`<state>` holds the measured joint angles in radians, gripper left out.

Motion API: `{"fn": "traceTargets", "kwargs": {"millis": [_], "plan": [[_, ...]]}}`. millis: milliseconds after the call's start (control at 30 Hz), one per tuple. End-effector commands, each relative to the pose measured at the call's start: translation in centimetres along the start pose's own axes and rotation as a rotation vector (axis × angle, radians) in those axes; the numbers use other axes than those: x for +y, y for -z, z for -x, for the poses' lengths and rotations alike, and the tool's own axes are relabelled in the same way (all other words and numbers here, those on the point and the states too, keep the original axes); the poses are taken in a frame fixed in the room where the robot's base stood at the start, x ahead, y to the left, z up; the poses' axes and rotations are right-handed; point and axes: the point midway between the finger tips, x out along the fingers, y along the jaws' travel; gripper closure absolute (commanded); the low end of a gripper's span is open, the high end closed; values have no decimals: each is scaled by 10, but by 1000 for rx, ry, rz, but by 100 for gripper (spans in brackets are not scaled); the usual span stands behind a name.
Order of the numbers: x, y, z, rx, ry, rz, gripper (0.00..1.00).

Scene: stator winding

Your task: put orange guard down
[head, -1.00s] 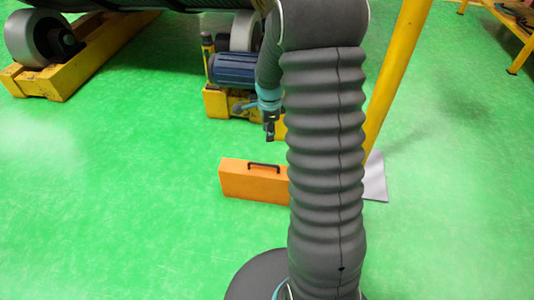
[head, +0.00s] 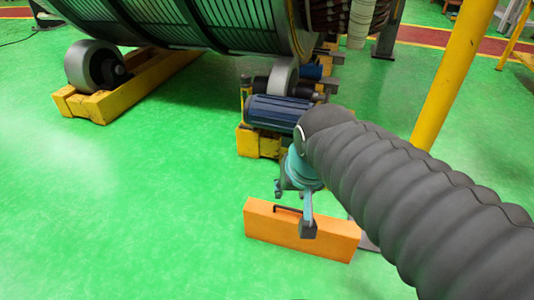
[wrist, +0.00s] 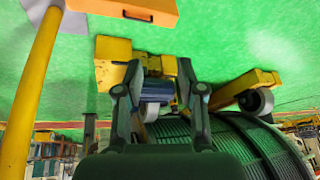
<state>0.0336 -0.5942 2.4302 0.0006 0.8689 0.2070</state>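The orange guard (head: 335,240) is a long box-like piece with a dark handle on top. It stands upright on the green floor in the head view. It also shows, upside down, at the top edge of the wrist view (wrist: 135,8). My gripper (head: 293,208) is in front of the guard's handle area in the head view, and its fingers overlap part of the guard. In the wrist view the fingers (wrist: 159,70) are spread apart with nothing between them. The guard lies beyond the fingertips there, apart from them.
A yellow post (head: 455,80) rises at the right, behind my arm. A blue motor (head: 278,110) on a yellow base and a large dark ribbed cylinder (head: 205,22) on rollers stand behind the guard. Green floor is clear at the left and front.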

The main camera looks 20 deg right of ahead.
Motion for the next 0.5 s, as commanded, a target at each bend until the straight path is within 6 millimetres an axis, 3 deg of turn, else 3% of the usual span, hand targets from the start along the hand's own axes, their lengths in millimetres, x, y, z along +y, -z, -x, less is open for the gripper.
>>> {"fn": "traceTargets", "kwargs": {"millis": [200,500], "plan": [[-1,-30,18,46,18,197,61],[0,-36,20,53,20,240,61]]}}
